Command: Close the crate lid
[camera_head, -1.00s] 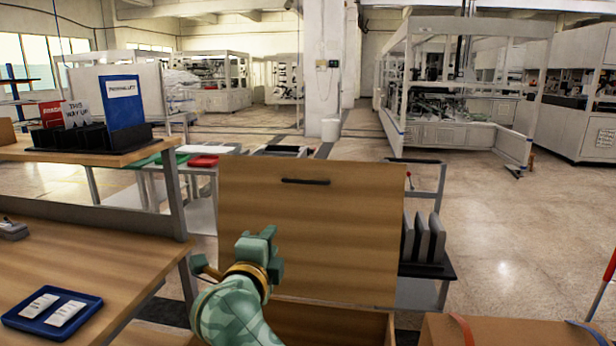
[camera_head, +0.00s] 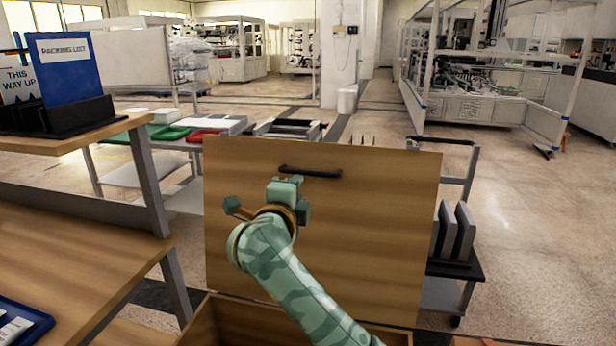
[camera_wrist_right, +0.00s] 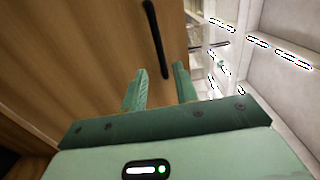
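The wooden crate lid (camera_head: 380,220) stands upright, open, at the back of the wooden crate (camera_head: 205,322), whose inside is partly hidden by my right arm. A dark bar handle (camera_head: 310,172) is on the lid's near face, close to its top edge. My right gripper (camera_head: 287,190) is in front of the lid, just below the handle's left end. In the right wrist view the gripper (camera_wrist_right: 160,78) has its fingers apart with nothing between them. The handle (camera_wrist_right: 157,40) lies beyond the fingertips there, apart from them. My left gripper is not in view.
A wooden bench (camera_head: 60,265) with a blue tray (camera_head: 22,322) is at left, below a shelf holding a blue packing-list folder (camera_head: 70,68). A cart with grey panels (camera_head: 456,232) stands right of the lid. Open floor (camera_head: 545,230) lies further right.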

